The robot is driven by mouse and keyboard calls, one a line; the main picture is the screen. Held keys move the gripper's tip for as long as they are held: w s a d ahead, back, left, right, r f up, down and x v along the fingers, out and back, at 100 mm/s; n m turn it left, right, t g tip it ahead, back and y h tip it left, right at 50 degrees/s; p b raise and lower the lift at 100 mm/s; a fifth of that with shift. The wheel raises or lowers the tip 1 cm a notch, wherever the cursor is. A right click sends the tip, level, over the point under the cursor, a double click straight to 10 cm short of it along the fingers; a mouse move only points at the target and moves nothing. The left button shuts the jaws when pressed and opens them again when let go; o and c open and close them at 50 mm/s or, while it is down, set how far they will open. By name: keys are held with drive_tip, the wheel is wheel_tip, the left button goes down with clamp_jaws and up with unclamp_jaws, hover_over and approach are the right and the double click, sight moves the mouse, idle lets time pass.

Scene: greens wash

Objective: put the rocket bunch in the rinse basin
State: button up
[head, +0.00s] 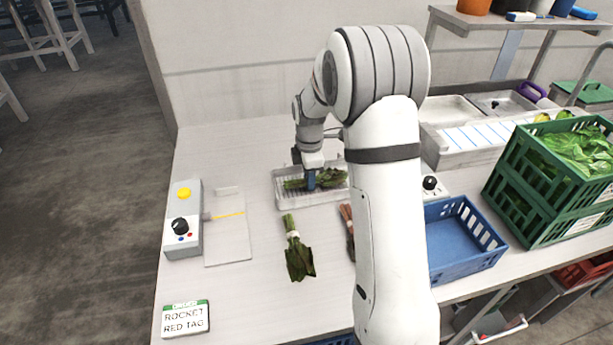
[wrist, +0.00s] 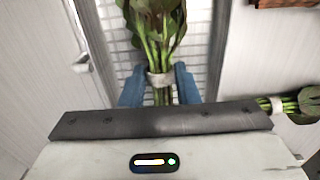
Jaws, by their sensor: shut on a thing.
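My gripper (head: 311,182) is over the white ribbed tray (head: 320,201) at the back middle of the worktop. In the wrist view its blue fingers (wrist: 159,90) are shut on a leafy green bunch (wrist: 150,40) with a pale band around its stems. The held bunch also shows in the head view (head: 333,179), low at the tray; I cannot tell whether it touches the tray floor. No red tag shows on it. A sign (head: 186,318) reads "ROCKET RED TAG".
A dark-leaved bunch with a white band (head: 298,255) lies in front of the tray. A brownish item (head: 347,215) is mostly hidden by my arm. A blue crate (head: 460,245) and green crates of leaves (head: 530,205) stand right. A control box (head: 183,225) stands left.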

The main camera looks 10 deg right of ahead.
drive_tip(key=o, duration=1)
drive_tip(key=shift+f, duration=0.1)
wheel_tip(320, 180, up, 11)
drive_tip(key=s+r+m, duration=0.5)
drive_tip(key=s, duration=0.3)
drive_tip(key=s+m+t, duration=0.1)
drive_tip(key=s+m, duration=0.3)
drive_tip(key=s, duration=0.2)
drive_tip(key=s+f+m, duration=0.1)
drive_tip(key=s+m, duration=0.3)
drive_tip(key=s, duration=0.3)
drive_tip(key=s+a+f+m+t, duration=0.1)
drive_tip(key=s+m, duration=0.4)
drive_tip(key=s, duration=0.2)
drive_tip(key=shift+s+f+t, duration=0.25)
drive_tip(key=shift+t, duration=0.05)
